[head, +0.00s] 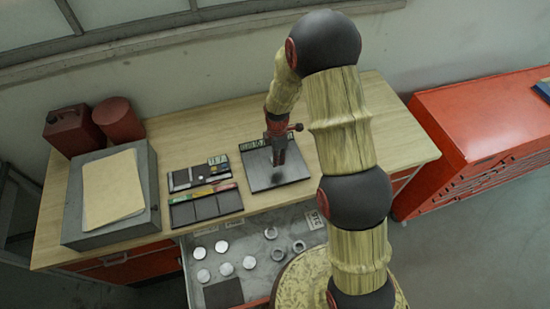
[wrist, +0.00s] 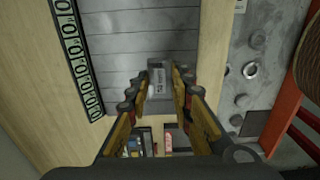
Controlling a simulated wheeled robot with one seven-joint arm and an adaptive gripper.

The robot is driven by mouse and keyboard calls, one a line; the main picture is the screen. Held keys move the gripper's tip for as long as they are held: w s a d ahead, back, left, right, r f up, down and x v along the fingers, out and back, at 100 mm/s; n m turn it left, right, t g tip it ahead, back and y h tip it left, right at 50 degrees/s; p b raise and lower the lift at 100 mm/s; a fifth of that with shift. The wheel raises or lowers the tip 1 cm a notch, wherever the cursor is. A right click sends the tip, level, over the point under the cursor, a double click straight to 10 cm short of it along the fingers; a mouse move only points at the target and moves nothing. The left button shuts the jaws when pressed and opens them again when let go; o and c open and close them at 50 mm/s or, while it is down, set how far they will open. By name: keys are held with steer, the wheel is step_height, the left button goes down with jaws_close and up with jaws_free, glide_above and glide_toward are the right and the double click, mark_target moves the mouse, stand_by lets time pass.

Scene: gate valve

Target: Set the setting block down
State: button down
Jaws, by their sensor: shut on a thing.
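The setting block (wrist: 157,80) is a small grey block with dark marks on its face, held between my fingertips in the wrist view. My gripper (wrist: 159,84) is shut on it. In the head view, my gripper (head: 279,158) points down over a dark plate (head: 293,172) with a numbered strip along its back edge. The block cannot be made out there. The wrist view shows the plate as a grey lined surface (wrist: 115,45), with the numbered strip (wrist: 76,55) at its left. I cannot tell whether the block touches the plate.
Two dark sectioned trays (head: 206,208) lie left of the plate. A grey case (head: 150,195) with a tan folder stands farther left, near red cans (head: 118,119). An open drawer (head: 265,245) below the front edge holds several discs and rings. A red cabinet (head: 460,150) stands right.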

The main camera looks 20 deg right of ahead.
steer(key=s+r+b, duration=0.2)
steer(key=s+r, duration=0.4)
steer(key=s, duration=0.5)
steer(key=w+a+f+n+b, duration=0.1)
steer(key=w+a+f+n, duration=0.1)
steer(key=a, duration=0.9)
steer(key=w+a+f+n+b, duration=0.1)
steer(key=w+a+f+n, duration=0.15)
steer(key=a, duration=0.85)
steer(key=m+p, duration=0.3)
steer(key=m, duration=0.2)
glide_above(181, 177)
steer(key=s, duration=0.1)
steer(key=shift+n, duration=0.25)
steer(key=f, duration=0.5)
steer(key=shift+d+f, duration=0.2)
steer(key=shift+d, duration=0.1)
steer(key=shift+w+a+f, duration=0.2)
steer(key=shift+w+f, duration=0.15)
steer(key=shift+f, duration=0.2)
steer(key=shift+f+p, duration=0.45)
steer(key=shift+f, duration=1.1)
